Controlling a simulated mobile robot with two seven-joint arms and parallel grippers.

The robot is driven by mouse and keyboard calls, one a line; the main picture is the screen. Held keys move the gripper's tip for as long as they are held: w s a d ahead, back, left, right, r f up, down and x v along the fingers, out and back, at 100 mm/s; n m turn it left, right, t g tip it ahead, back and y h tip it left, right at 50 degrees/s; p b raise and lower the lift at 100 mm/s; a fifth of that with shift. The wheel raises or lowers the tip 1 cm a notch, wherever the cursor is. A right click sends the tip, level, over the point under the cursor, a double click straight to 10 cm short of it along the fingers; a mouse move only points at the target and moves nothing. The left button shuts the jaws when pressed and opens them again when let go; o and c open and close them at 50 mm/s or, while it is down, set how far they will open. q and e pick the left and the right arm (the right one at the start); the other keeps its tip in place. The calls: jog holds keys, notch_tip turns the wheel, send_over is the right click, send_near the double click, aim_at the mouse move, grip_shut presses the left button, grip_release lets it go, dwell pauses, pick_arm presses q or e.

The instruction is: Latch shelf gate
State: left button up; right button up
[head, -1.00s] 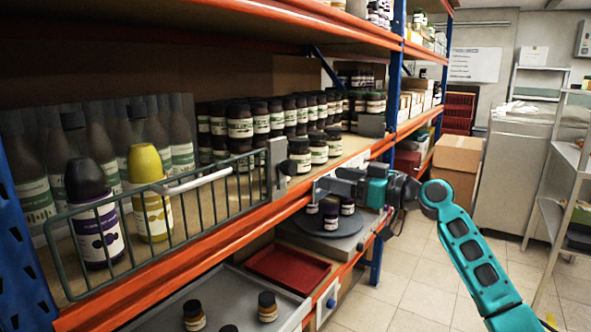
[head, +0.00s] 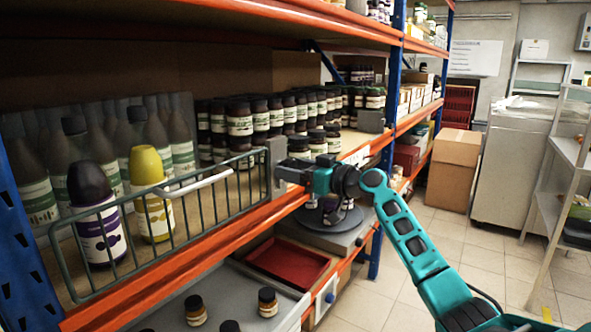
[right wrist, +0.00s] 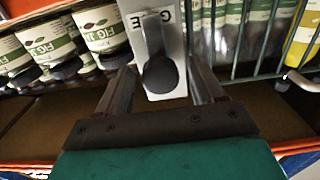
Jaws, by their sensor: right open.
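The wire shelf gate (head: 208,205) runs along the front edge of the left shelf bay, with a white bar handle (head: 200,186) on it. At its right end stands a grey upright latch plate (head: 277,153). In the right wrist view the latch plate (right wrist: 169,20) carries partly hidden lettering and a dark rounded knob (right wrist: 160,75). My right gripper (head: 280,176) is at the plate, its fingers pointing left. In the right wrist view the gripper (right wrist: 161,84) is open, one finger on each side of the knob; contact cannot be told. My left gripper is out of view.
Dark labelled jars (head: 240,122) fill the shelf right of and behind the latch. Bottles with purple (head: 100,235) and yellow (head: 155,218) labels stand behind the gate. An orange beam (head: 180,268) edges the shelf. Below are a red tray (head: 288,262) and a round turntable (head: 330,219).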

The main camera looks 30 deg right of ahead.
jog(key=c, duration=1.1)
jog(key=shift+o, duration=0.2)
jog(key=m+p, duration=0.2)
jog(key=m, duration=0.8)
jog(key=shift+r+p, duration=0.15)
jog(key=shift+p, duration=0.15)
jog(key=m+p, duration=0.2)
jog(key=m, duration=0.1)
jog(key=shift+a+m, duration=0.1)
jog(key=shift+m, duration=0.3)
jog(key=shift+m+p, duration=0.8)
jog(key=shift+m, duration=1.2)
